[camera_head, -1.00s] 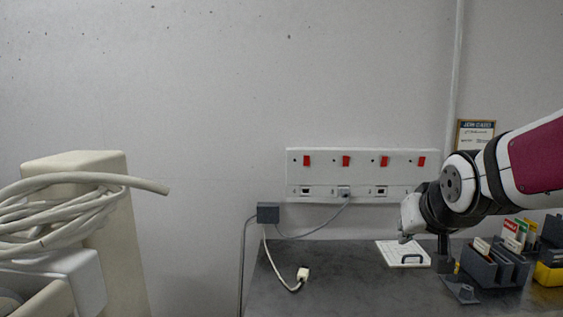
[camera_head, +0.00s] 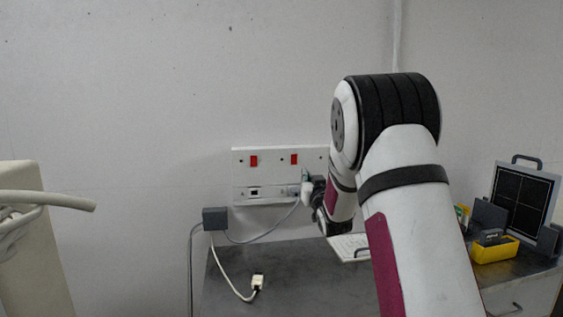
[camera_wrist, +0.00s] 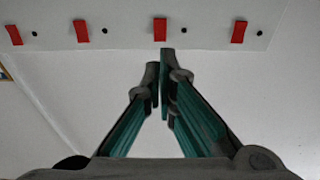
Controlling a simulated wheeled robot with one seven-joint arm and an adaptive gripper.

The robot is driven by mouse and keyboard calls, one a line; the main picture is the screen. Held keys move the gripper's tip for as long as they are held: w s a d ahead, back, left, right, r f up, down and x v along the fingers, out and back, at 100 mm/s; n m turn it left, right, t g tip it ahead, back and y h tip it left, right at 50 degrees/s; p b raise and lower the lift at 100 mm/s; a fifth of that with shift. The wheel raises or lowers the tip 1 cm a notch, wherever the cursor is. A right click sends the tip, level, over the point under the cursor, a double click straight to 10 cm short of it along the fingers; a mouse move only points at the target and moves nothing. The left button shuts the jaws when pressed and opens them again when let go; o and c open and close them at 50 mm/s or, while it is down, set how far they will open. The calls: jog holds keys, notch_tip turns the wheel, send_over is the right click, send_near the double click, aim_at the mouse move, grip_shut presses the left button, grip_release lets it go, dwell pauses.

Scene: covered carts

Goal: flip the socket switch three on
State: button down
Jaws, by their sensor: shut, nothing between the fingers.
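A white socket panel (camera_head: 241,171) is on the wall, with two red switches showing, one at left (camera_head: 254,161) and one right of it (camera_head: 294,159). My arm hides the panel's right part. In the wrist view the panel (camera_wrist: 200,22) runs along the top, seemingly upside down, with several red switches. Switch three, counted from the left in the head view, appears to be the second from left here (camera_wrist: 81,30). My gripper (camera_wrist: 158,72) is shut and empty, its tips near the panel's edge by the neighbouring switch (camera_wrist: 160,30). Contact and switch positions are unclear.
A loose plug (camera_head: 258,282) lies on the grey bench (camera_head: 300,295). A yellow bin (camera_head: 494,250) and a dark framed panel (camera_head: 522,199) stand at right.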

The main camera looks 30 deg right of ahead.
aim_at(294, 157)
jog(key=shift+w, duration=0.3)
jog(key=shift+a, duration=0.1)
jog(key=shift+w, duration=0.1)
jog(key=x, duration=1.3)
jog(key=shift+w+r+p, duration=0.15)
jog(key=shift+w+p, duration=0.15)
jog(key=shift+w, duration=0.05)
